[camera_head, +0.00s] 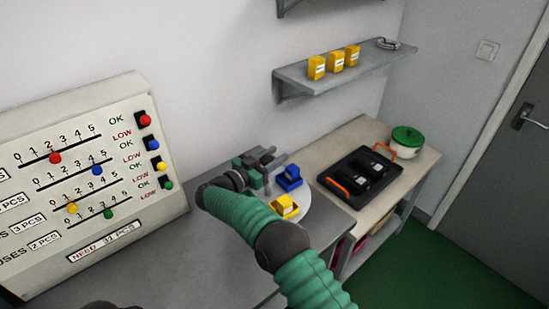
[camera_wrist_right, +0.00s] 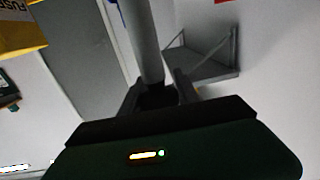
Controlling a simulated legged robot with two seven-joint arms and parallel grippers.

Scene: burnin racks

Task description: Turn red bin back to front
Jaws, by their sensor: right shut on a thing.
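A round pale turntable (camera_head: 302,212) stands on the grey bench and bears a blue bin (camera_head: 289,178) and a yellow bin (camera_head: 285,207). I cannot make out a red bin in the head view; my right arm and gripper cover part of the turntable. My right gripper (camera_head: 268,165) is at the turntable's far left side. In the wrist view the right gripper (camera_wrist_right: 158,92) is shut on a grey rod (camera_wrist_right: 143,40). A yellow bin with a label (camera_wrist_right: 18,32) shows at that view's upper left. My left gripper is not in view.
A white panel (camera_head: 90,180) with coloured sliders and buttons stands at left. A wall shelf (camera_head: 300,78) holds yellow boxes (camera_head: 336,62). The grey bench front (camera_head: 190,260) is clear.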

